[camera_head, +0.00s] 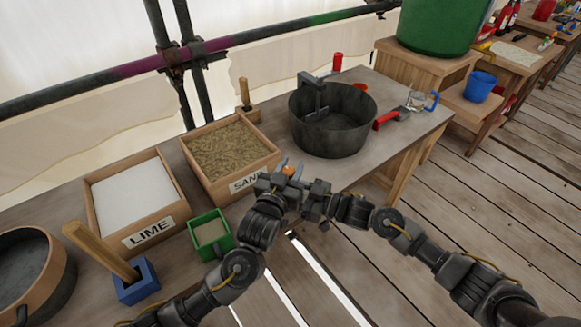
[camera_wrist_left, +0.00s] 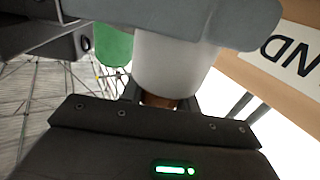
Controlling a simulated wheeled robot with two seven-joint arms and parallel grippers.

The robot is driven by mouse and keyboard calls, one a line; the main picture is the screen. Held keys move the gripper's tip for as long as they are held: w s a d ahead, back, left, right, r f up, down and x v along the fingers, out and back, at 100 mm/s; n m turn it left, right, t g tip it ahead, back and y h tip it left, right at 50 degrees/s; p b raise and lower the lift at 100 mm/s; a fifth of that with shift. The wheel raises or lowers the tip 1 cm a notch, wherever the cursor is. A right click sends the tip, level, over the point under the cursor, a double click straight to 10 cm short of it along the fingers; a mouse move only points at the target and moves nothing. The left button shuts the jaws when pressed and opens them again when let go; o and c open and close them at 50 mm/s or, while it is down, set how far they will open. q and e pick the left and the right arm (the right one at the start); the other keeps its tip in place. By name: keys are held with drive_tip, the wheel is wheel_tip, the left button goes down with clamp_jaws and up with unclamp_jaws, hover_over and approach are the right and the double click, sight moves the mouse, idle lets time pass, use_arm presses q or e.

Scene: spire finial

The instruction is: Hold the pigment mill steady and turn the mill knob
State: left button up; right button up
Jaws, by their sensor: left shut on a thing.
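The pigment mill shows in the head view only as a small orange-brown part (camera_head: 289,170) between my two grippers; most of it is hidden. In the left wrist view its pale cylindrical body (camera_wrist_left: 175,65) stands in front of the camera, with a copper-brown part (camera_wrist_left: 158,101) below. My left gripper (camera_head: 275,182) is shut on the mill. My right gripper (camera_head: 312,192) is close against it from the right. Its fingers are mostly hidden, so I cannot tell whether they are open or touching the knob. A grey piece crosses the top of the left wrist view.
The sand box (camera_head: 270,157) and lime box (camera_head: 165,207) stand on the bench behind and left. A small green box (camera_head: 226,243) and a blue block (camera_head: 146,283) with a wooden handle are nearer. A dark pot (camera_head: 332,140) stands behind, with a red-handled tool (camera_head: 385,120) beside it.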

use_arm(q)
drive_tip(key=shift+a, duration=0.1)
drive_tip(key=o, duration=1)
drive_tip(key=shift+s, duration=0.1)
drive_tip(key=v, duration=1.1)
drive_tip(key=shift+s+a, duration=0.15)
drive_tip(key=shift+s, duration=0.2)
